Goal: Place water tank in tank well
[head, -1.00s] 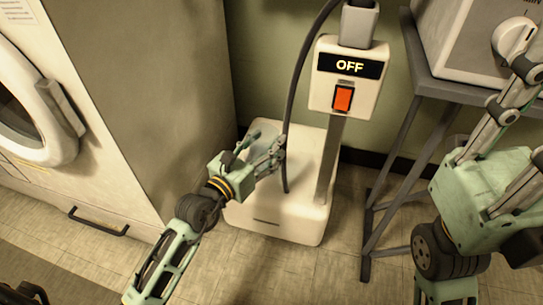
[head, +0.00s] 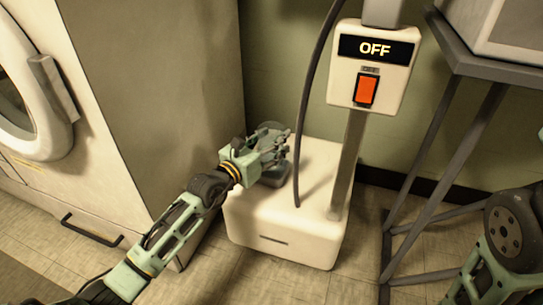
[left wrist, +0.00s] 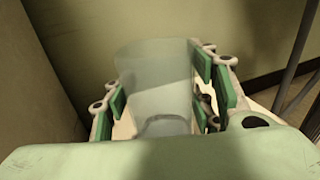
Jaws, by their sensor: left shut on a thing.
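The water tank (left wrist: 155,85) is a pale, see-through vessel between the green finger pads in the left wrist view. My left gripper (head: 275,150) is shut on it, above the back left part of the white machine base (head: 285,220). In the head view the gripper covers most of the tank, and a grey part (head: 275,176) shows just below the fingers. The tank well is hidden or cannot be told apart, so I cannot tell whether the tank touches it. My right gripper is out of view.
A post with an OFF panel (head: 374,48) and orange switch (head: 365,90) rises from the base. A dark hose (head: 305,110) hangs close right of the left gripper. A big cabinet (head: 160,90) stands left, a metal table frame (head: 440,150) right.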

